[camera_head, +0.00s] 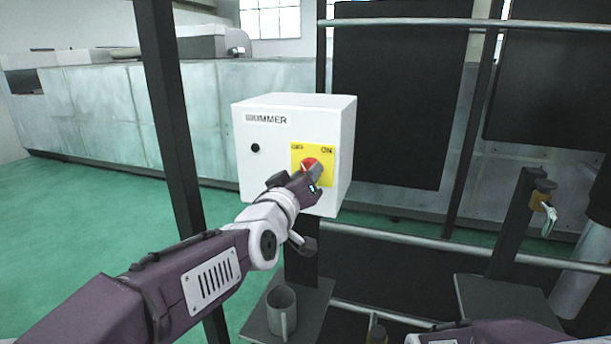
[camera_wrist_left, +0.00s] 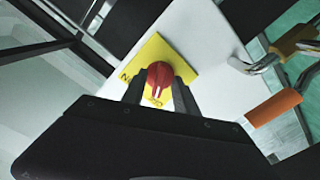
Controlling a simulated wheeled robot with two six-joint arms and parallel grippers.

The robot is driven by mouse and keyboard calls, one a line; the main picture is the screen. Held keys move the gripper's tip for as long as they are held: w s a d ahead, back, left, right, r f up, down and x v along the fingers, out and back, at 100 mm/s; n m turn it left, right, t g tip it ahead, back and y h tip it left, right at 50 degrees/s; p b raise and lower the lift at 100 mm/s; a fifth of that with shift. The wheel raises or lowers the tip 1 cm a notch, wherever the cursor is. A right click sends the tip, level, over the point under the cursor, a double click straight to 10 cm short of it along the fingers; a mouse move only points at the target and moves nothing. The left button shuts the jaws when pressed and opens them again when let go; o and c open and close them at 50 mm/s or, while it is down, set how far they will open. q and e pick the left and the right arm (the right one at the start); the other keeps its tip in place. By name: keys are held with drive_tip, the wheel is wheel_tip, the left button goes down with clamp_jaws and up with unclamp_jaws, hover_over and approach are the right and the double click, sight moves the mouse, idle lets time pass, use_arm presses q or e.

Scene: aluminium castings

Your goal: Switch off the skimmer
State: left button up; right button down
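The skimmer box (camera_head: 250,170) is white and hangs on a dark post. Its front carries a yellow plate (camera_head: 325,152) marked OFF at left and ON at right, with a red knob (camera_head: 310,163). My left gripper (camera_head: 316,174) is at the knob and covers part of it. In the left wrist view, its two dark fingers (camera_wrist_left: 160,90) stand on both sides of the red knob (camera_wrist_left: 160,73). Whether they press on it is unclear. The knob's white mark points toward the plate's lower corner, where the small lettering looks like OFF. My right gripper is out of frame.
A black button (camera_head: 255,147) is on the box's left front. A grey mug (camera_head: 281,312) stands on a dark shelf below. A brass-and-silver fitting (camera_head: 543,195) is on a post at right. A rail (camera_head: 400,238) crosses behind. The green floor at left is clear.

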use_arm(q)
drive_tip(key=p+v, duration=0.4)
drive_tip(key=v, duration=0.5)
